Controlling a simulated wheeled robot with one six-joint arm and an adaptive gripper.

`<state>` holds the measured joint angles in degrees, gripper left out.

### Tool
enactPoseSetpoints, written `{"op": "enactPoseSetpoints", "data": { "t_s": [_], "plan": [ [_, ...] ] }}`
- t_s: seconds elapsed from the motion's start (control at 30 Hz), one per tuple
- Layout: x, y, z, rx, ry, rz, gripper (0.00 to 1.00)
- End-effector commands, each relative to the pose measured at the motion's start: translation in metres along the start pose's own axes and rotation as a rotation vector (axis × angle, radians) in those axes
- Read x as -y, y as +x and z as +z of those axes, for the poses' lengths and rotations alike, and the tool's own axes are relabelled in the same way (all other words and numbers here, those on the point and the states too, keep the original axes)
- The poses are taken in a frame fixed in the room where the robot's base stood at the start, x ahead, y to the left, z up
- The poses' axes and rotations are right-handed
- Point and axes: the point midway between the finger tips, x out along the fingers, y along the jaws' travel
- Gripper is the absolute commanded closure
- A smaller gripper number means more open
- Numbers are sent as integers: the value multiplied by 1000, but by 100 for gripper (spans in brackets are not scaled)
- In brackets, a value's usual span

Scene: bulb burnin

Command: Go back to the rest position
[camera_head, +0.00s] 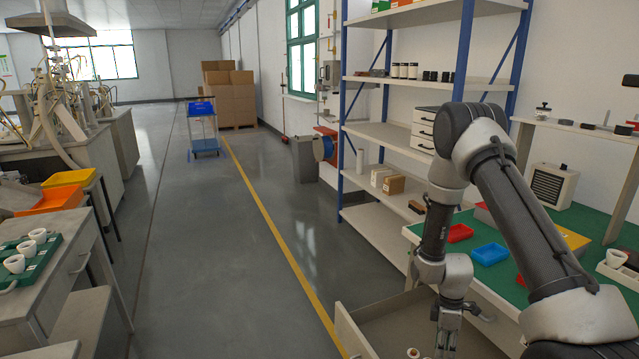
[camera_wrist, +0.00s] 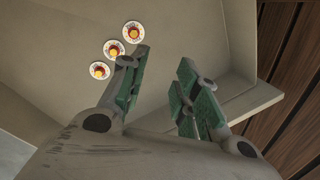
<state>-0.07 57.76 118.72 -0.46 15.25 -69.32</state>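My gripper (camera_wrist: 158,100) is open and empty in the wrist view, its two green-padded fingers apart over an open drawer (camera_wrist: 205,30). In the head view my gripper (camera_head: 447,335) hangs low at the bottom right, at the open drawer (camera_head: 385,318) under the green-topped bench. Three small round white pieces with red and yellow centres lie in the drawer beside the left finger: an upper one (camera_wrist: 134,32), a middle one (camera_wrist: 113,49) and a lower one (camera_wrist: 99,70). In the head view one such piece (camera_head: 413,352) shows, and my arm may hide others.
The bench (camera_head: 468,268) carries a red tray (camera_head: 459,233) and a blue tray (camera_head: 489,254). A shelf rack (camera_head: 400,130) stands behind my arm. At left is a table with a green tray (camera_head: 30,262) of white cups. The aisle floor (camera_head: 200,260) is clear.

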Motion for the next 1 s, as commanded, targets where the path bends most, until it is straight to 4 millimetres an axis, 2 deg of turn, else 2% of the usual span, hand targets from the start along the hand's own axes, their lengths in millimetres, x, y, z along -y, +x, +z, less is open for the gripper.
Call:
{"op": "enactPoseSetpoints", "data": {
  "t_s": [0.03, 0.1, 0.27, 0.47, 0.6, 0.8, 1.0],
  "plan": [
    [14, -5, 5, 17, 86, -41, 69],
    [31, -24, 12, 41, 218, -80, 69],
    [58, -84, 22, 79, 485, -115, 69],
    [92, -172, 34, 89, 771, -98, 69],
    [124, -237, 46, 65, 956, -61, 69],
    [175, -310, 65, -19, 1144, 12, 69],
    [223, -362, 82, -162, 1223, 108, 69]
  ]
}}
